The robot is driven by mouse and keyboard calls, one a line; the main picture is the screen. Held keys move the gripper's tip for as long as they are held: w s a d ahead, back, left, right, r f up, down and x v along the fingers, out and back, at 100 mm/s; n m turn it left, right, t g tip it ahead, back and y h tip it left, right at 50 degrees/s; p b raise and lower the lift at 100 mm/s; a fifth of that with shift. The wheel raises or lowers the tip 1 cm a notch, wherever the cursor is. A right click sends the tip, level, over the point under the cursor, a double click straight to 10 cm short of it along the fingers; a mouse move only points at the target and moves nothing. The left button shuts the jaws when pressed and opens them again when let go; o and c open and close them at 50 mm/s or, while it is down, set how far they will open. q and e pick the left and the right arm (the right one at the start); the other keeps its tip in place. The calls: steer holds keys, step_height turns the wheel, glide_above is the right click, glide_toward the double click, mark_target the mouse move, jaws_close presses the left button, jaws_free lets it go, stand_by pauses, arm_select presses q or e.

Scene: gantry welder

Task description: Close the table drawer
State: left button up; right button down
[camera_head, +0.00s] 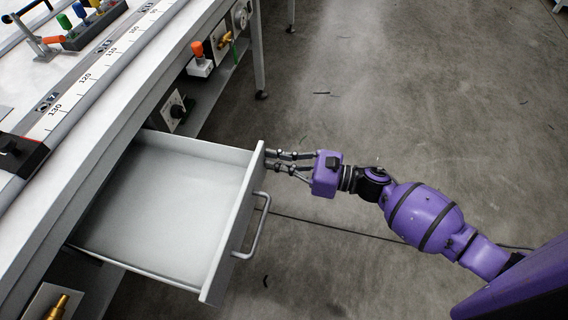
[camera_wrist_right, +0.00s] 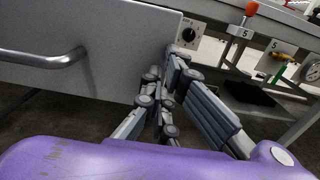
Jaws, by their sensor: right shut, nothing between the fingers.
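The table drawer (camera_head: 170,200) is pulled well out from the table and looks empty. Its front panel, with a bar handle (camera_head: 258,228), faces right in the head view. My right gripper (camera_head: 268,162) is shut and empty, with its fingertips at the far end of the drawer front, at or very close to its outer face. In the right wrist view the drawer front (camera_wrist_right: 110,55) fills the upper left, with the handle (camera_wrist_right: 42,58) at the left. The shut fingers (camera_wrist_right: 172,75) are by the panel's right end. I cannot tell for sure whether they touch. My left gripper is not in view.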

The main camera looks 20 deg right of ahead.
mark_target(172, 140)
steer(key=b+x, duration=0.7)
steer(key=x, duration=2)
steer(key=shift+a+f, duration=0.1)
steer(key=shift+a, duration=0.05)
steer(key=shift+w+a+b, duration=0.25)
steer(key=shift+a+b, duration=0.05)
steer(key=shift+a, duration=0.05)
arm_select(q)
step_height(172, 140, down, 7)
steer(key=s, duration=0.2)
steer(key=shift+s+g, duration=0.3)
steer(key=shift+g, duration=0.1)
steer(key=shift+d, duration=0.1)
